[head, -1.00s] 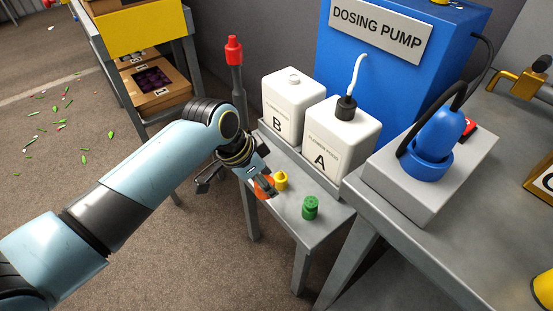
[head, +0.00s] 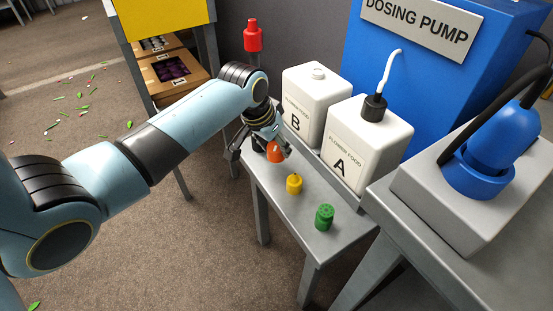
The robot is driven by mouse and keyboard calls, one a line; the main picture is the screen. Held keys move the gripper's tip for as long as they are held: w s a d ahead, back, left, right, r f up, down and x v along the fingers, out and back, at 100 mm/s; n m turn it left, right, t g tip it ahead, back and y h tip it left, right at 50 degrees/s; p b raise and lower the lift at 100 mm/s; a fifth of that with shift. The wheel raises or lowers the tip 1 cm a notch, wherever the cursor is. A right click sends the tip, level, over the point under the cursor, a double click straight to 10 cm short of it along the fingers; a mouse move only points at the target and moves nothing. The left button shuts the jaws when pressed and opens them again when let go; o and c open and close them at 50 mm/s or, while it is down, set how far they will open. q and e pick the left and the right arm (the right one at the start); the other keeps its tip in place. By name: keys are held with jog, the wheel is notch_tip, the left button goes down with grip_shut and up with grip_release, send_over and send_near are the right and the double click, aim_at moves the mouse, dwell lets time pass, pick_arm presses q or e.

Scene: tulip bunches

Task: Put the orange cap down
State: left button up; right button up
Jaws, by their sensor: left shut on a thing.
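The orange cap (head: 274,152) is between the fingers of my left gripper (head: 266,147), over the back left part of the small grey bench (head: 305,241). The gripper is shut on it. Fingers partly cover the cap, and I cannot tell whether its underside touches the bench top. My right gripper is not in view.
A yellow cap (head: 294,184) and a green cap (head: 324,217) stand on the bench in front of the orange one. White canisters B (head: 313,92) and A (head: 366,143) stand close behind. A blue plug (head: 490,150) sits on a grey box at right.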

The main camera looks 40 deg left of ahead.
aim_at(276, 167)
pick_arm(q)
notch_tip(276, 167, down, 4)
jog(key=shift+f+b, duration=0.1)
jog(key=shift+b, duration=0.6)
jog(key=o, duration=1.2)
jog(key=shift+o, duration=0.2)
